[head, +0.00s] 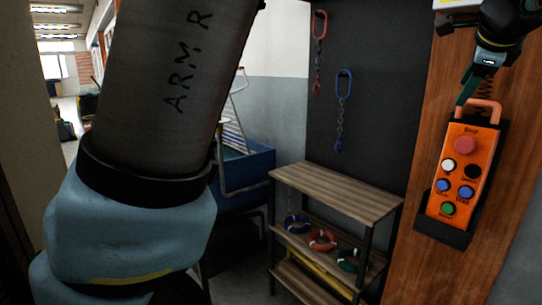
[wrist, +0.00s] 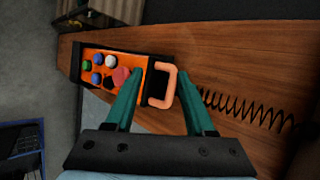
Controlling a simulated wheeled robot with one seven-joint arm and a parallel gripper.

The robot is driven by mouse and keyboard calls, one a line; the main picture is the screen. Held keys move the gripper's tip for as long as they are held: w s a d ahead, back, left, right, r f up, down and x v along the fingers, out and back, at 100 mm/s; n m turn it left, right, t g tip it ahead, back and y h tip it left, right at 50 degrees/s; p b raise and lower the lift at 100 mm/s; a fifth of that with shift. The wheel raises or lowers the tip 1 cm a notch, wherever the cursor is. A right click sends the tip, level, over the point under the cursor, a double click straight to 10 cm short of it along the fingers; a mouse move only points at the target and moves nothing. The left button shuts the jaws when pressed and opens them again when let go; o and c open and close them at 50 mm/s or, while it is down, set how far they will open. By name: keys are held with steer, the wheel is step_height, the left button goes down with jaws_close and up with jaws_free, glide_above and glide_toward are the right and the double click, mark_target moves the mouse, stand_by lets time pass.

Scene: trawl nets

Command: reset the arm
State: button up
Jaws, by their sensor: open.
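An orange control pendant (head: 464,170) in a dark holder hangs on a wooden panel at the right of the head view. It has a large red button (head: 466,145) at the top, with white, black, blue and green buttons below; most small labels are too blurred to read. A pale orange loop handle (wrist: 166,87) stands at its top end. My gripper (head: 467,92) is open just above the pendant. In the wrist view the green fingers of my gripper (wrist: 158,80) lie either side of the handle, and I cannot tell whether they touch it.
The wooden panel (wrist: 220,60) carries a coiled black cord (wrist: 245,105). A slatted shelf (head: 335,190) with several coloured rings stands left of it. Chain slings (head: 342,90) hang on the dark wall. A blue bin (head: 245,178) stands further left. My own arm hides much of the head view's left side.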

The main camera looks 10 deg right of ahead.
steer(key=w+a+f+n+g+y, duration=0.1)
steer(key=w+a+f+n, duration=0.4)
steer(key=a, duration=0.4)
steer(key=w+a+f+n+g+y, duration=0.1)
steer(key=w+a+f+n+y, duration=0.15)
steer(key=a+f, duration=0.5)
steer(key=w+a+f+n+g, duration=0.1)
steer(key=w+a+f+n, duration=0.3)
steer(key=a, duration=0.5)
steer(key=s+a+f+n+g, duration=0.1)
steer(key=s+a+f+n, duration=0.2)
steer(key=a, duration=0.5)
steer(key=s+a+f+n+g, duration=0.1)
steer(key=s+a+f+n, duration=0.2)
steer(key=a+f+n, duration=0.3)
steer(key=s+a+f+n+g, duration=0.2)
steer(key=s+a+f+n, duration=0.2)
steer(key=a, duration=0.7)
steer(key=shift+a+f+y, duration=0.3)
steer(key=shift+f+y, duration=0.15)
steer(key=shift+f, duration=0.1)
